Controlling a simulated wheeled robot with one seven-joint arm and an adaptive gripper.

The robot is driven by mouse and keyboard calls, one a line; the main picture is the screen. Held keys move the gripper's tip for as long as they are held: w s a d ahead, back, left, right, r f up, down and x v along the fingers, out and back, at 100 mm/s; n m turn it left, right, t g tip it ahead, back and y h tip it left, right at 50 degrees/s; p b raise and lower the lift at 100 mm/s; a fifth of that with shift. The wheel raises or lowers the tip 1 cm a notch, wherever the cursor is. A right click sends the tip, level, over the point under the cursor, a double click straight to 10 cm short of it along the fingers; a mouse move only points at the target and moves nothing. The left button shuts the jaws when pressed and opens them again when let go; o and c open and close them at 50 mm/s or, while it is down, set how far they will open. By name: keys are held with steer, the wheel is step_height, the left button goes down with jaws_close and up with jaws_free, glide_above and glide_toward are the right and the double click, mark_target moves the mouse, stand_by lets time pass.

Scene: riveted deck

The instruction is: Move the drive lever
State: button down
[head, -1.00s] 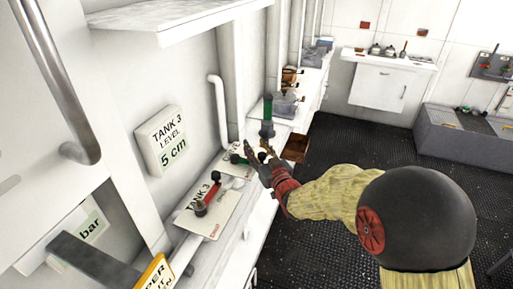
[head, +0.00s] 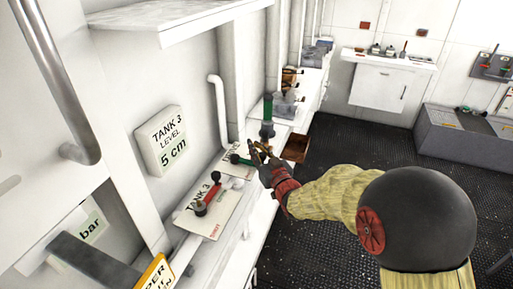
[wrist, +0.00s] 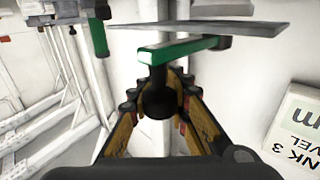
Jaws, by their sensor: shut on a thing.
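A lever with a green arm (wrist: 182,48) and a black knob (wrist: 160,97) shows in the wrist view. In the head view its green arm (head: 241,160) lies low over a panel by the wall. I cannot read a label naming it as the drive lever. My gripper (wrist: 158,84) is shut on the black knob, with a finger on each side. In the head view my gripper (head: 258,150) is at the arm's right end and hides the knob.
A red-armed lever (head: 208,194) stands on the nearer TANK 3 panel (head: 222,213). A green and grey upright part (head: 267,117) stands just behind my gripper. A brown open box (head: 296,148) juts from the counter edge. The dark floor (head: 350,150) is clear.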

steer(key=shift+w, duration=0.1)
stand_by(0.3)
steer(key=shift+w+n+g+y, duration=0.4)
steer(key=shift+n+g+y, duration=0.1)
steer(key=shift+n+y, duration=0.25)
steer(key=shift+w+n+g+y, duration=0.4)
steer(key=shift+n+g+y, duration=0.15)
steer(key=shift+y, duration=0.3)
steer(key=shift+w+a+r+n+g+y+p, duration=0.1)
steer(key=shift+w+a+n+g+y+p, duration=0.1)
steer(key=shift+w+n+g+y+p, duration=0.35)
steer(key=shift+w+a+f+n+g+y+p, duration=0.1)
steer(key=shift+a+n+g+y+p, duration=0.2)
steer(key=shift+n+g+y, duration=0.45)
steer(key=shift+w+a+r+n+g+y+p, duration=0.15)
steer(key=shift+w+n+g+y+p, duration=0.3)
steer(key=shift+g+y, duration=0.25)
steer(key=shift+s, duration=0.1)
steer(key=c, duration=1.7)
jaws_free()
steer(key=shift+o, duration=0.2)
steer(key=v, duration=1.2)
